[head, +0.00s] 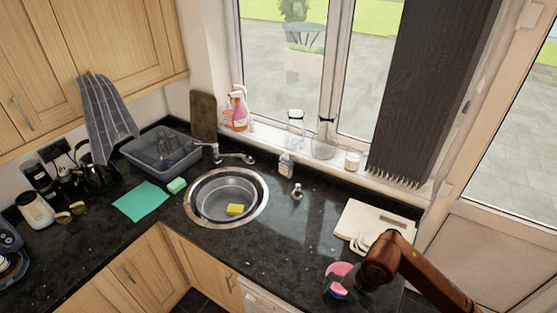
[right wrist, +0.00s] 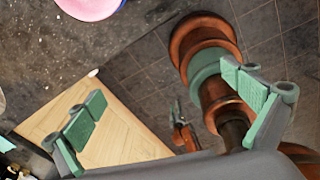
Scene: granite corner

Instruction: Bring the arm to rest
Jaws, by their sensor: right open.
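My right arm comes in from the lower right in the head view, with its gripper (head: 343,286) low over the counter's front right part. The gripper's dark shape partly covers a pink round dish (head: 340,269). In the right wrist view the two green-padded fingers of the right gripper (right wrist: 170,100) stand wide apart with nothing between them. The pink dish (right wrist: 92,5) shows at that view's top edge, clear of the fingers. Below the fingers are the cabinet front and the floor. My left gripper does not show in the head view.
A white board (head: 372,224) lies by the window, close to my right arm. A metal sink (head: 229,188) holds a yellow sponge (head: 236,210). A grey tub (head: 160,150) and green cloth (head: 140,201) are left of it. Dark counter (head: 290,240) between sink and arm is clear.

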